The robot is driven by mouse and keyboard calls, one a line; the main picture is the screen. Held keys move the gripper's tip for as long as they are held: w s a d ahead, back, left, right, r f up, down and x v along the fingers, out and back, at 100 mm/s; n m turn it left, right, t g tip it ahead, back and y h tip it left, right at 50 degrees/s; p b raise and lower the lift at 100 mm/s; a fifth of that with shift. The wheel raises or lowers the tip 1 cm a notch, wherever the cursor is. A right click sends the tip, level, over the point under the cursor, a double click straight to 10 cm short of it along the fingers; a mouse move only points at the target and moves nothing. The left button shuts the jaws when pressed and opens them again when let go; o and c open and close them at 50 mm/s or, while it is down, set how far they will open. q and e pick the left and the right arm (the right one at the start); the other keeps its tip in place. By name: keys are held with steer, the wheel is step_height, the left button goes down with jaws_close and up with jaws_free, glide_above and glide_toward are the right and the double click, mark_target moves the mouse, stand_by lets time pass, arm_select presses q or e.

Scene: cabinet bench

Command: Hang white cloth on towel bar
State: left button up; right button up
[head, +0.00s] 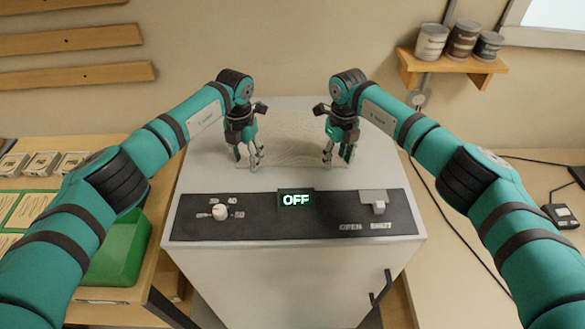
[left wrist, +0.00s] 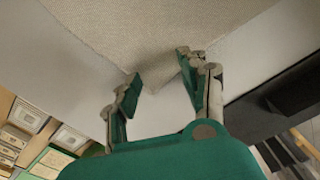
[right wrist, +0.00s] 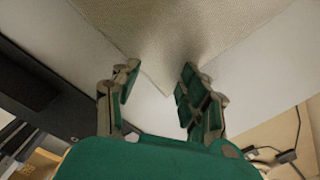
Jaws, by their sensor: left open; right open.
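The white cloth (head: 290,140) lies flat on the grey top of the cabinet, pale against it. My left gripper (head: 249,163) is open at the cloth's near left corner. In the left wrist view the cloth (left wrist: 120,35) has a corner reaching between the open fingers (left wrist: 157,70). My right gripper (head: 337,158) is open at the near right corner. In the right wrist view the cloth (right wrist: 150,30) also has a corner between the open fingers (right wrist: 158,72).
A black control panel (head: 260,228) with a knob, an OFF display and a switch runs along the cabinet's near edge. A green bin (head: 118,255) stands at left. A shelf with several cans (head: 465,40) is on the back wall at right. Cables lie on the right bench.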

arm_select(q)
steer(key=shift+s+f, duration=0.1)
jaws_close()
arm_select(e)
steer(key=shift+s+d+f, duration=0.1)
steer(key=shift+s+f, duration=0.05)
jaws_close()
arm_select(q)
steer(key=shift+a, duration=0.2)
arm_select(e)
steer(key=shift+d, duration=0.15)
